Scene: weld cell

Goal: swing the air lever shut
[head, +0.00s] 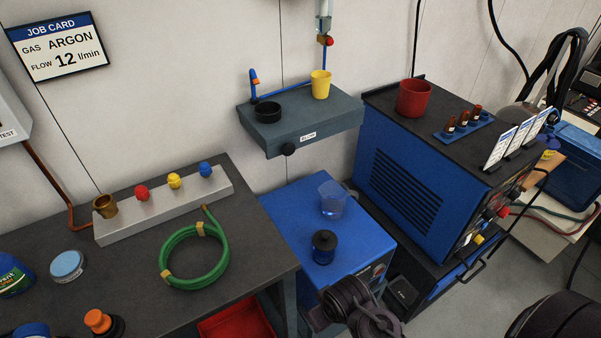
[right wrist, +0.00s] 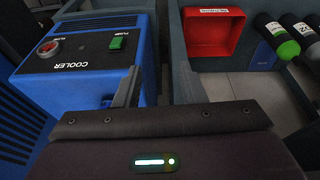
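On the back wall in the head view, a brass valve with a red knob or lever end (head: 328,41) hangs below a grey-and-clear air unit (head: 323,14). This looks like the air lever, but it is too small to tell its angle. My right gripper (right wrist: 157,85) shows in the right wrist view with a finger standing left of centre. It looks open, and nothing shows between the fingers. A dark part of my arm (head: 350,300) shows in front of the cooler in the head view, far below the valve. My left gripper is not in view.
The blue cooler (head: 350,215) carries a clear cup and black cap. A grey wall shelf (head: 300,128) below the valve holds a yellow cup (head: 320,84) and black bowl. The blue welder (head: 410,165) stands right. A green hose coil (head: 195,255) lies on the left bench.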

